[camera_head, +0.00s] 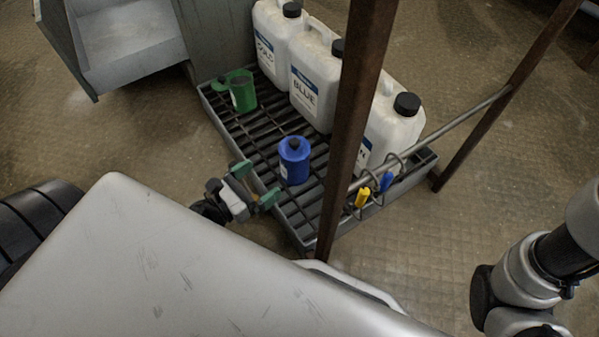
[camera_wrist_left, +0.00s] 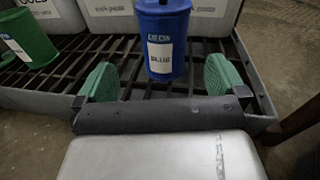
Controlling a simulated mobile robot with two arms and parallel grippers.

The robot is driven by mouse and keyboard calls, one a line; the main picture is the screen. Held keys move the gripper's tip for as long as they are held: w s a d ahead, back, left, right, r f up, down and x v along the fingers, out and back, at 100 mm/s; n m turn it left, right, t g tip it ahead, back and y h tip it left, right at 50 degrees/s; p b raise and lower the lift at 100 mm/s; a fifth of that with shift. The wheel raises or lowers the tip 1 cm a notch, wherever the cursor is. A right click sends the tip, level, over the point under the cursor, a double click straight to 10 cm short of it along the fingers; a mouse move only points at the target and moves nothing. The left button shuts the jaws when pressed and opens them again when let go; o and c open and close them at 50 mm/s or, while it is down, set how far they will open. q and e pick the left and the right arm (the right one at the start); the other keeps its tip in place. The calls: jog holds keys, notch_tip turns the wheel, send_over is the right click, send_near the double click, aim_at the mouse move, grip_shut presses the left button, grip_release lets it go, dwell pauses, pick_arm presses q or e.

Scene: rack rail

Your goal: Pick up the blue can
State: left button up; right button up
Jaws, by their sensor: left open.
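The blue can (camera_head: 294,163) stands upright on the slatted grey rack tray (camera_head: 292,217), near its front edge. In the left wrist view the blue can (camera_wrist_left: 165,45) shows a white label reading "BLUE", and its top is cut off. My left gripper (camera_head: 256,185) is at the tray's front-left edge, to the left of the can. Its green fingertips are open and empty. In the left wrist view the left gripper (camera_wrist_left: 160,82) has its fingers on either side of the line to the can, which stands just beyond them. My right gripper is not visible.
A green can (camera_head: 243,95) stands farther left on the tray. Several white jugs (camera_head: 312,90) line the back. A rusty post (camera_head: 352,125) rises right of the blue can. A rail (camera_head: 440,132) holds hooks with yellow (camera_head: 362,197) and blue (camera_head: 386,181) tags.

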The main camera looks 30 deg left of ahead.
aim_at(283, 164)
pick_arm(q)
jog(key=x, duration=0.4)
jog(key=shift+w+d+r, duration=0.1)
jog(key=shift+w+d, duration=0.15)
jog(key=shift+w, duration=0.1)
jog(key=shift+d+x, duration=0.15)
jog(key=shift+x, duration=1.35)
jog(key=shift+d+x, duration=0.1)
jog(key=shift+x, duration=1.45)
jog(key=shift+s, duration=0.1)
jog(key=shift+c, duration=0.3)
jog(key=c, duration=1.2)
